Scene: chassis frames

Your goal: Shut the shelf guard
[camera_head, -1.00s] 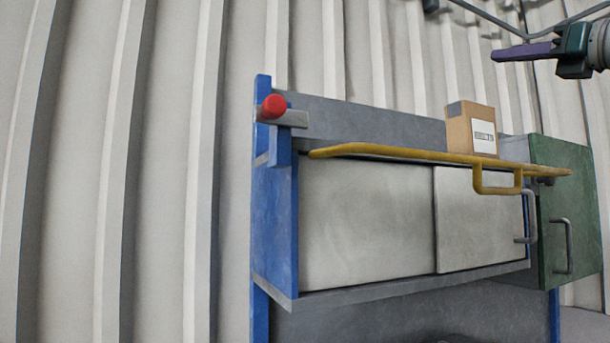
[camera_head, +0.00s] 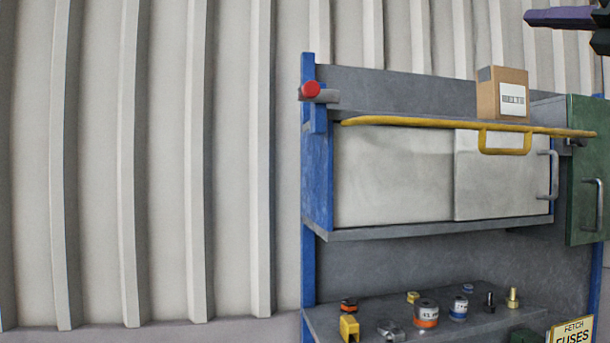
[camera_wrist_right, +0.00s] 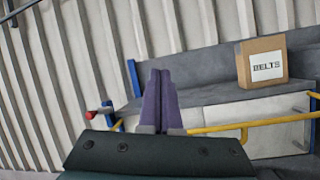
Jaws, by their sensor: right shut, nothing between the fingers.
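The shelf guard is a yellow bar (camera_head: 420,123) with a hanging loop handle, lying across the front of the top shelf (camera_head: 400,100). Its left end lies near a grey latch block with a red knob (camera_head: 311,89) on the blue post; I cannot tell if they touch. The bar also shows in the right wrist view (camera_wrist_right: 255,124). My right gripper (camera_head: 530,17) is at the top right corner of the head view, above and apart from the guard. Its purple fingers (camera_wrist_right: 160,88) are together and empty in the wrist view. My left gripper is not in view.
A cardboard box labelled BELTS (camera_head: 502,95) stands on the top shelf behind the bar. Below are pale sliding doors (camera_head: 393,175) and a green door (camera_head: 587,170) at the right. Several small parts stand on the lower shelf (camera_head: 330,318). Left of the rack is bare ribbed wall.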

